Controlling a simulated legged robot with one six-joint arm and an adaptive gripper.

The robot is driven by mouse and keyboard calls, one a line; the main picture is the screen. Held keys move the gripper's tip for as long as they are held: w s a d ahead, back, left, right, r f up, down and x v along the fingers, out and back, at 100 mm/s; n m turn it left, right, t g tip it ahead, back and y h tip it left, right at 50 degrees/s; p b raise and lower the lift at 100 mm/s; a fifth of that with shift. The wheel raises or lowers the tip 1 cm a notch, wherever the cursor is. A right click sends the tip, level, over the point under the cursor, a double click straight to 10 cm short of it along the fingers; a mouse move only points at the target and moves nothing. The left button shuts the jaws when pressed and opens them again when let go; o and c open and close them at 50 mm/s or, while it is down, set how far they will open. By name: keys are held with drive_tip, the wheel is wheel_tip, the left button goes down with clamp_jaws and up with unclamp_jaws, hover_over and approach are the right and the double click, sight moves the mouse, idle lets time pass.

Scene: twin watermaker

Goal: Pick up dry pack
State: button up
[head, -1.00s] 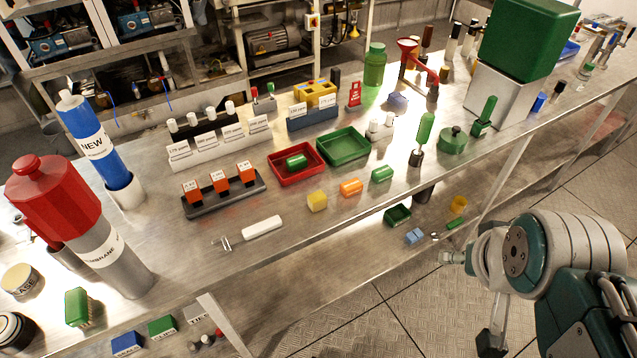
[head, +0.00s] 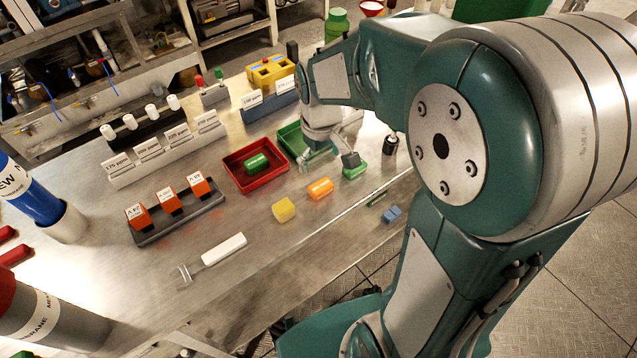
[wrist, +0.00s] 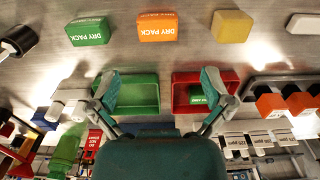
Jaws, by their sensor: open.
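An orange dry pack (head: 319,188) lies on the steel bench, also in the wrist view (wrist: 157,27). A green dry pack (head: 354,172) lies to its right, and a yellow block (head: 284,209) to its left; in the wrist view the green pack (wrist: 88,31) and yellow block (wrist: 232,26) flank the orange one. Another green pack (head: 257,162) lies in the red tray (head: 236,176). My gripper (head: 330,157) is open and empty, above the bench near the green tray (head: 290,136). In the wrist view its fingers (wrist: 160,88) stand wide apart, with the loose packs beyond them.
A rack with orange boxes (head: 185,217) and a white-handled tool (head: 222,250) are at the left. Labelled white holders (head: 162,150) and a yellow box (head: 270,72) stand behind. A dark-capped item (head: 390,145) is right of the green pack.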

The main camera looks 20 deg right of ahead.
hover_over(321, 185)
drive_tip(key=f, duration=0.4)
drive_tip(key=shift+s+a+f, duration=0.1)
drive_tip(key=shift+s, duration=0.2)
drive_tip(key=f, duration=0.5)
drive_tip(key=shift+w+f, duration=0.3)
drive_tip(key=shift+f, duration=0.1)
drive_tip(key=c, duration=1)
